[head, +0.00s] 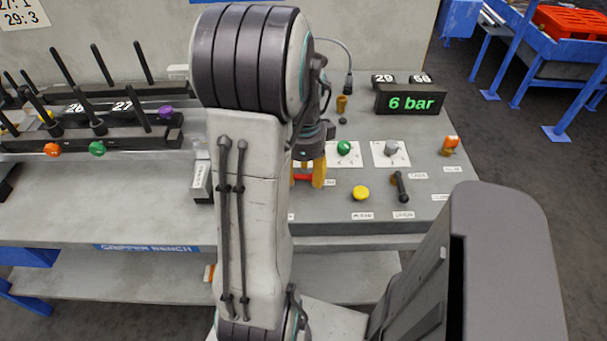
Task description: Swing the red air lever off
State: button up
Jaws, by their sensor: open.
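A red bar, which looks like the red air lever (302,178), shows low between the yellow fingers of my gripper (307,177). My gripper points down over the bench's panel and is open. Its fingers stand on either side of part of the red bar; I cannot tell whether they touch it. My arm hides the lever's left part and its pivot. The green display (410,103) reads "6 bar".
Right of my gripper are a green knob (344,148), a grey knob (391,148), a yellow button (361,193), a dark lever (401,187) and an orange-handled fitting (450,144). Racks with upright black rods (100,65) stand at left. The front bench strip (110,220) is clear.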

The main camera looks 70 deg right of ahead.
jog(key=shift+o, duration=0.3)
jog(key=shift+f, duration=0.1)
grip_shut()
jog(key=shift+a+f, duration=0.1)
dwell(0.4)
